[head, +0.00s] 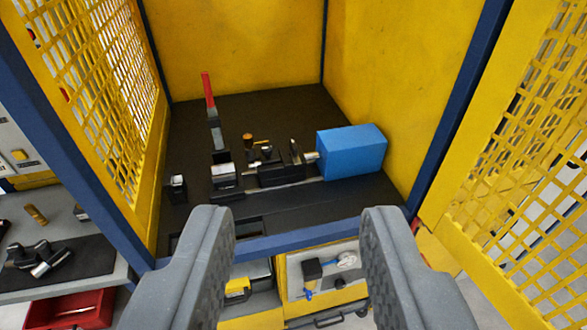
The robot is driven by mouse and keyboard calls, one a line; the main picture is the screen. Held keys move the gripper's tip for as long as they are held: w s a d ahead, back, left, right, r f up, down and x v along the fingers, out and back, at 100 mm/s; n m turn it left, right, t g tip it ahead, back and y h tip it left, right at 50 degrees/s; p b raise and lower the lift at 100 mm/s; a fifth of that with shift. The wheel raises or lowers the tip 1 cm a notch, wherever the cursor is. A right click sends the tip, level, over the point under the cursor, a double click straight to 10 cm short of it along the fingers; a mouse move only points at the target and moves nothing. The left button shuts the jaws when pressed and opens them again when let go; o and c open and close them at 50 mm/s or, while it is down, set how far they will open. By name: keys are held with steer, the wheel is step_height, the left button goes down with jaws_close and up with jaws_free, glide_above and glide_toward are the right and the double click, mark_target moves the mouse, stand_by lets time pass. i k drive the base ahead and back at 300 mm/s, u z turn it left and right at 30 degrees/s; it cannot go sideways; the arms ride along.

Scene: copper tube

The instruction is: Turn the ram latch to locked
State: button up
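A blue block (350,152), which looks like the ram's housing, sits at the right on the dark bed of a yellow enclosure. A short rod on its left side meets a dark metal fixture (281,171). A small orange knob (248,139) stands behind the fixture. An upright lever with a red handle (208,90) stands to the left. I cannot tell which of these parts is the ram latch or how it is set. My gripper (298,213) is open and empty, its two grey fingers wide apart in front of the enclosure, short of the fixture.
A blue front rail (290,243) crosses the enclosure's opening. Yellow mesh panels stand at left (100,90) and right (515,150). A side bench (60,225) with metal parts is at the left, above a red bin (75,310). Shelves with tools lie below the rail.

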mark_target(294, 152)
steer(key=z, duration=0.55)
steer(key=i, duration=1.85)
steer(key=u, duration=0.5)
